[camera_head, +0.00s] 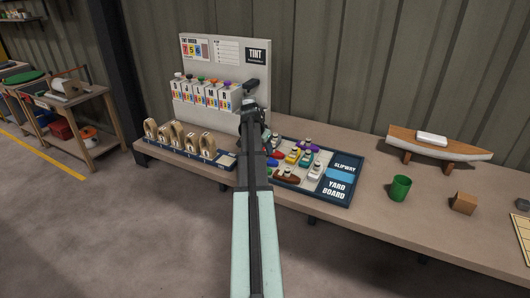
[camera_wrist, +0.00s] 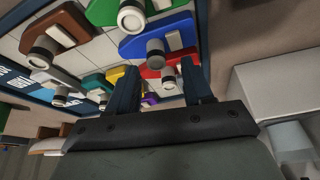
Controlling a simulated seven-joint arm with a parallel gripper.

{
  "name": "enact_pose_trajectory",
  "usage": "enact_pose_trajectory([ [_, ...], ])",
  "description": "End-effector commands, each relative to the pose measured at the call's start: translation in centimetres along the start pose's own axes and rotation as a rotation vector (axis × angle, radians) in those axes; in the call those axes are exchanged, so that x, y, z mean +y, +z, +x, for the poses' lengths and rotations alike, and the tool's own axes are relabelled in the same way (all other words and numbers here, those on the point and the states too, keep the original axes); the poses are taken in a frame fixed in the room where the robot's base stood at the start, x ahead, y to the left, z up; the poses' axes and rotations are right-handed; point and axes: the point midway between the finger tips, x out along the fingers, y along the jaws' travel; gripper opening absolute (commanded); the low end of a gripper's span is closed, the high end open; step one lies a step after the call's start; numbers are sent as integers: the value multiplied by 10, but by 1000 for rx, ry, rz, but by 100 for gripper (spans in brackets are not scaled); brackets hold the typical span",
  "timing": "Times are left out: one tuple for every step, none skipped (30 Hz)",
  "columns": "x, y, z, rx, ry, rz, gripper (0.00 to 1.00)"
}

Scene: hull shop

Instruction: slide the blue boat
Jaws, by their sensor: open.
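In the wrist view the blue boat (camera_wrist: 176,28), with a grey and white funnel, lies on the tiled yard board near the top centre. The fingertips appear near the red boat (camera_wrist: 172,68), just below the blue boat in the picture. Nothing is clearly held between them.
Other boats crowd the board: brown (camera_head: 286,175), yellow (camera_head: 293,155), white (camera_head: 315,172), purple (camera_head: 308,146) and more.

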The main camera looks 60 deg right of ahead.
Motion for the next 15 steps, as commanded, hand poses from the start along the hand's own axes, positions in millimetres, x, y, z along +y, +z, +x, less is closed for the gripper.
enact_pose_trajectory([
  [0, 0, -11, 2, -2, 0, 51],
  [0, 0, -17, 2, -2, 0, 51],
  [0, 0, -24, 2, -2, -1, 51],
  [0, 0, -29, 2, -2, -1, 51],
  [0, 0, -35, 2, -2, -1, 51],
  [-1, 0, -42, 2, -3, -1, 51],
  [0, 0, -47, 2, -2, -1, 51],
  [0, 0, -52, 2, -2, -1, 51],
  [0, 0, -59, 2, -2, 0, 51],
  [-1, 0, -64, 2, -2, 0, 51],
  [0, 0, -68, 2, -2, 0, 51],
  [0, 0, -74, 1, -2, 0, 51],
  [0, 0, -77, 1, -2, 0, 51],
  [-1, 0, -81, 1, -2, 0, 51],
  [-1, 0, -85, 1, -2, 0, 51],
])
